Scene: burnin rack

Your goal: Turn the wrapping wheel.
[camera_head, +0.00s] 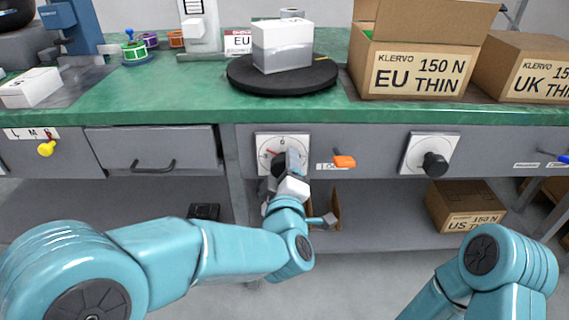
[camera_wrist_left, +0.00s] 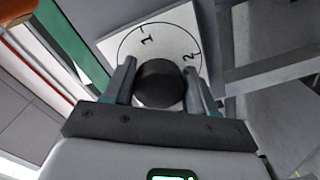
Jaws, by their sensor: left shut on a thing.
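A white dial plate with numbers around its edge (camera_head: 262,142) is on the front of the green bench, and it also shows in the left wrist view (camera_wrist_left: 165,32). A round black knob (camera_wrist_left: 160,82) sits at the plate's middle. My left gripper (camera_wrist_left: 160,88) is shut on this knob, with one finger on each side. In the head view the left gripper (camera_head: 285,165) covers part of the knob and plate. A second white plate with a black knob (camera_head: 434,164) is further right. My right gripper is not visible; only my right arm shows at the lower right.
An orange switch (camera_head: 343,161) sits right of the gripped knob. A drawer handle (camera_head: 153,166) is to the left. On the bench (camera_head: 190,95), a white-and-grey box (camera_head: 282,46) stands on a black turntable (camera_head: 283,78). An open EU carton (camera_head: 418,70) stands beside it.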

